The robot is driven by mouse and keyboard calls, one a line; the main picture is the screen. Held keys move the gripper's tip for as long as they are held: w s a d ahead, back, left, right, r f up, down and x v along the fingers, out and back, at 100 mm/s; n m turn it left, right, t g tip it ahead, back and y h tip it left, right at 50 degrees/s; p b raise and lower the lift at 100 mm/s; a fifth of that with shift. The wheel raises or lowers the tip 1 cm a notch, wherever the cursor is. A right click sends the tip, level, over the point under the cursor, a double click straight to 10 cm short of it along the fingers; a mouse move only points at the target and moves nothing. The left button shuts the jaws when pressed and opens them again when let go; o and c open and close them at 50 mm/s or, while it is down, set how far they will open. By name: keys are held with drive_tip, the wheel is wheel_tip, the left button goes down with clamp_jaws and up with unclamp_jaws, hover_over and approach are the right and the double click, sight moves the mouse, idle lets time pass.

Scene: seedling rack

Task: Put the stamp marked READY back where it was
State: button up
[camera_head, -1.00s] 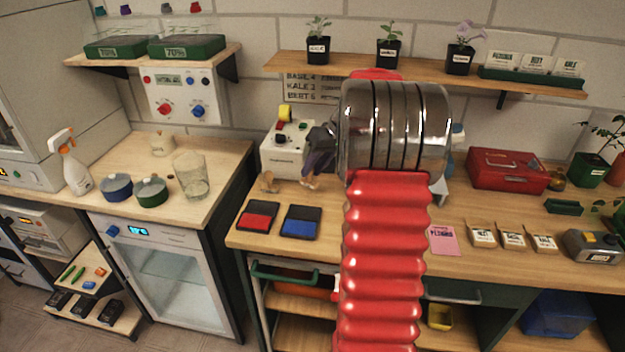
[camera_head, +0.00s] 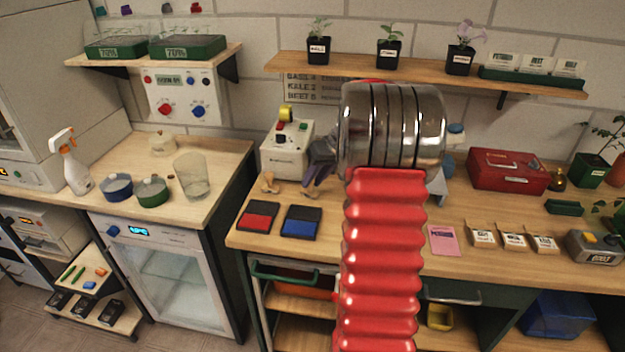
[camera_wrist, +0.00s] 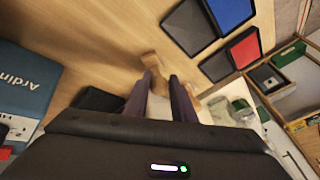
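Two small wooden stamps stand on the bench behind the ink pads. The left stamp (camera_head: 268,183) stands clear of my gripper; it also shows right of the fingers in the wrist view (camera_wrist: 204,113). The other stamp (camera_wrist: 152,63) is at my fingertips and mostly hidden by them in the head view. No marking can be read on either, so I cannot tell which says READY. My gripper (camera_head: 312,179) points down with its purple fingers apart, low over the bench; in the wrist view its fingertips (camera_wrist: 160,78) lie on either side of the near stamp, with a visible gap.
A red ink pad (camera_head: 258,217) and a blue ink pad (camera_head: 300,222) lie in front of the stamps. A white machine (camera_head: 287,150) stands behind them. A pink card (camera_head: 443,240) and several seed packets lie to the right. My red arm hides the bench middle.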

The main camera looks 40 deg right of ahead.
drive_tip(key=o, duration=0.5)
drive_tip(key=shift+c, duration=0.2)
drive_tip(key=shift+r, duration=0.15)
drive_tip(key=v, duration=1.2)
